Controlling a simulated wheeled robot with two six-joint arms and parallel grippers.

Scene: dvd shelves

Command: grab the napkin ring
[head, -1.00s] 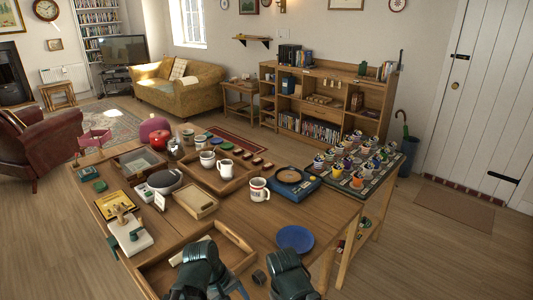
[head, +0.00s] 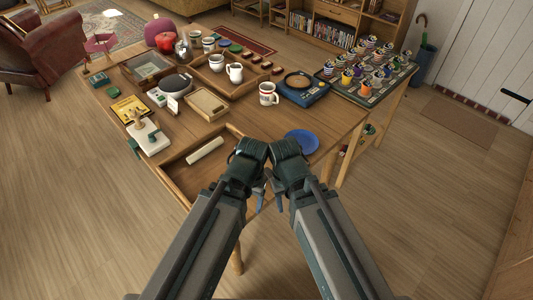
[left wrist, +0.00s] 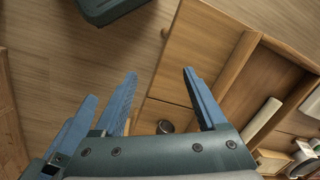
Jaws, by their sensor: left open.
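A small dark round piece, which looks like the napkin ring (left wrist: 165,127), lies on the wooden table by the tray's outer side in the left wrist view. It shows low between the blue fingers of my left gripper (left wrist: 160,75), which is open and empty, with the ring not clasped. In the head view the ring is hidden behind my grippers. There my left gripper (head: 257,187) and my right gripper (head: 278,193) are close side by side over the table's near edge. The right fingers are mostly hidden, so their opening cannot be told.
A wooden tray (head: 176,162) holding a pale roll (head: 205,150) lies left of my grippers. A blue plate (head: 302,141) is just right of them. A striped mug (head: 268,94) and a shallow wooden box (head: 207,104) stand farther back. Open floor lies before the table.

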